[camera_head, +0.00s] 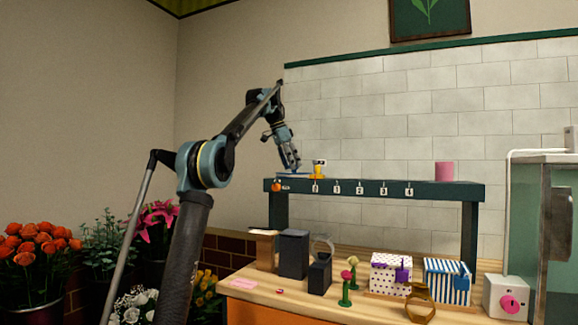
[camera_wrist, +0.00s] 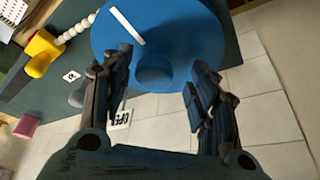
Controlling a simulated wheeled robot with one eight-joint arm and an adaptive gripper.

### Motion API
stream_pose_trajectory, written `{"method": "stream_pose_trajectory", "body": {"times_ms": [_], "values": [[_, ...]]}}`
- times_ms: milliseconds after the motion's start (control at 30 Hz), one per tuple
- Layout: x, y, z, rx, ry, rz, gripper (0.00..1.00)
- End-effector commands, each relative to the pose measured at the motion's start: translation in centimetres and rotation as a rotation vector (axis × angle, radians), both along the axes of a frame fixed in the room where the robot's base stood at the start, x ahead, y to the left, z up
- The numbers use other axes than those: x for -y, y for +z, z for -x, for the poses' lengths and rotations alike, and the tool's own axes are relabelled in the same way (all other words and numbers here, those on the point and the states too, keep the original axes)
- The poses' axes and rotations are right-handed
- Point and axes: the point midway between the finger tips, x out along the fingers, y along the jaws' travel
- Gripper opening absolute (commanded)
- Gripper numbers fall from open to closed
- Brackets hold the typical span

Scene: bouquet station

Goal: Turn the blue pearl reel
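The blue pearl reel (camera_wrist: 185,30) is a large blue disc with a white bar mark on its face, at the top middle of the wrist view. A round blue knob (camera_wrist: 155,72) stands near its edge. My gripper (camera_wrist: 163,62) is open, with one finger on each side of the knob and visible gaps between. A string of white pearls (camera_wrist: 75,26) runs from the reel's left to a yellow piece (camera_wrist: 41,52). In the head view my gripper (camera_head: 292,166) points down at the left end of the dark shelf, where the reel is mostly hidden.
The dark green shelf (camera_head: 390,188) carries numbered tags and a pink cylinder (camera_head: 444,171) at right. The wooden counter (camera_head: 380,308) below holds boxes, small flowers and a dial box (camera_head: 505,297). Flower buckets stand at left. White tiled wall lies behind the shelf.

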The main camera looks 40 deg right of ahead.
Motion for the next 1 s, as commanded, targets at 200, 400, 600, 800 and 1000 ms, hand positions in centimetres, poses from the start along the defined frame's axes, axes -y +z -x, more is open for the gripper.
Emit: {"method": "stream_pose_trajectory", "body": {"times_ms": [200,400,600,800,1000], "values": [[-0.1,0.4,0.0,-0.002,-0.001,-0.001,0.54],[-0.8,2.1,-0.5,-0.002,0.001,0.0,0.54],[-1.3,3.6,-1.0,-0.001,0.0,0.001,0.54],[-1.8,4.6,-1.2,-0.001,0.001,0.001,0.54],[-3.4,4.6,-2.0,-0.001,0.002,0.0,0.54]]}}
